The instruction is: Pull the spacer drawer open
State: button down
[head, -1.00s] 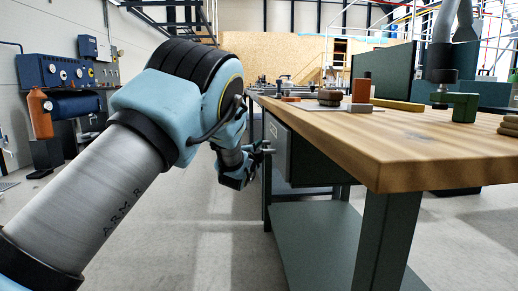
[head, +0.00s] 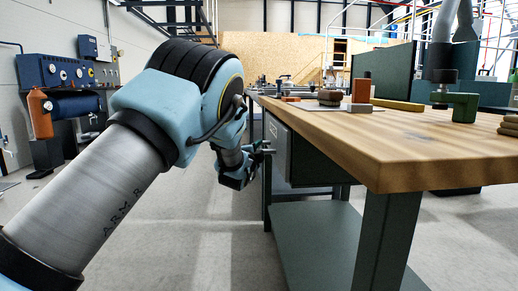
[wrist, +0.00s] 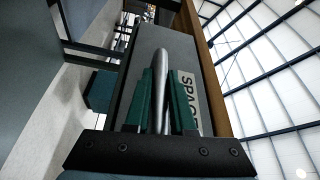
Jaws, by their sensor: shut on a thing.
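The spacer drawer (head: 278,146) is a dark grey box front under the left side of the wooden-topped bench. In the wrist view its grey front (wrist: 150,42) carries a white label (wrist: 189,100) reading "SPAC", the rest hidden by a finger. A shiny metal bar handle (wrist: 162,75) stands out from the front. My gripper (wrist: 160,95) has its two green fingers shut on this handle, one on each side. In the head view my gripper (head: 262,150) is beside the drawer front, partly hidden by my arm. I see no clear gap around the drawer.
The wooden bench top (head: 400,140) overhangs the drawer and holds several small parts, including a green clamp-like piece (head: 463,107). A lower green shelf (head: 310,235) lies under the bench. The floor (head: 190,235) left of the bench is clear. A blue panel (head: 55,72) stands far left.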

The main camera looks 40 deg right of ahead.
jog(key=w+a+b, duration=0.2)
jog(key=w+a, duration=1.2)
jog(key=a, duration=0.3)
jog(key=shift+a, duration=0.1)
jog(key=c, duration=0.8)
grip_release()
jog(key=shift+o, duration=0.2)
jog(key=p+v, duration=0.1)
jog(key=v, duration=0.9)
jog(key=shift+s+a, duration=0.15)
jog(key=shift+a, duration=0.2)
jog(key=shift+f, duration=0.1)
